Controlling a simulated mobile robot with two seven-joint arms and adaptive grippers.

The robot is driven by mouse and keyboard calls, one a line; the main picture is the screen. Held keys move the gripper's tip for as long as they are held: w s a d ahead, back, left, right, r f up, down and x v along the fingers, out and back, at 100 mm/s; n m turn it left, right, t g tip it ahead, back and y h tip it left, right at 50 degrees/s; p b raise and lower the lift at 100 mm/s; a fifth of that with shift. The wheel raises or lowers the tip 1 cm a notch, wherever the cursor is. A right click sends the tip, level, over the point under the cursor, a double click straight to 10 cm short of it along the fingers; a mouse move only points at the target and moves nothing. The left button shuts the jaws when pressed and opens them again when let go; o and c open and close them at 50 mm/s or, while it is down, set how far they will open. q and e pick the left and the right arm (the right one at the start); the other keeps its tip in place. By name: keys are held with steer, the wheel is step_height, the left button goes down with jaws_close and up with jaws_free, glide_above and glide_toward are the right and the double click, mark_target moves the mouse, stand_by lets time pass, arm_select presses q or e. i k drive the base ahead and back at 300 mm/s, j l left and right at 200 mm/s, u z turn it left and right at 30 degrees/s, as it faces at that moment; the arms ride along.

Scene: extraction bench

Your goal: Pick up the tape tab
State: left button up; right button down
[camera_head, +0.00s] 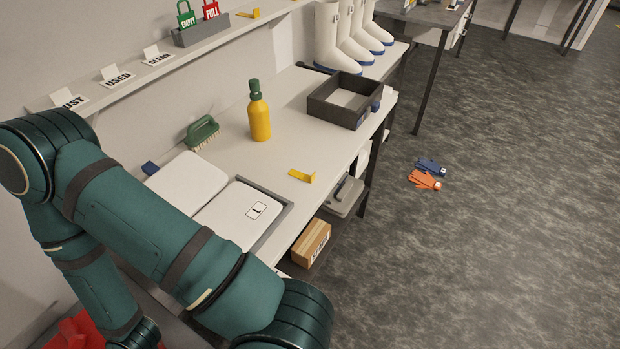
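A small yellow tab (302,176), which looks like the tape tab, lies on the white bench (330,158) close to its front edge. One end of it is bent up. A similar yellow piece (248,13) lies on the wall shelf at the top. A green arm of mine crosses the lower left of the head view, with its end cut off at the bottom edge. Neither of my grippers shows, so I cannot see what they hold.
A yellow bottle (259,112), a green brush (202,132), a dark open box (345,102) and a white-lidded container (245,212) stand on the bench. A cardboard box (311,243) sits below. Gloves (425,180) lie on the open floor at right.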

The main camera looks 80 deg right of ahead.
mark_target(308, 178)
steer(key=k+l+z, duration=0.1)
steer(key=k+z, duration=0.35)
steer(key=k+j+z, duration=0.1)
steer(key=z, duration=1.5)
steer(key=k+z, duration=0.1)
steer(key=z, duration=0.2)
steer(key=u, duration=1.75)
steer(key=l+z, duration=0.1)
steer(key=z, duration=1.65)
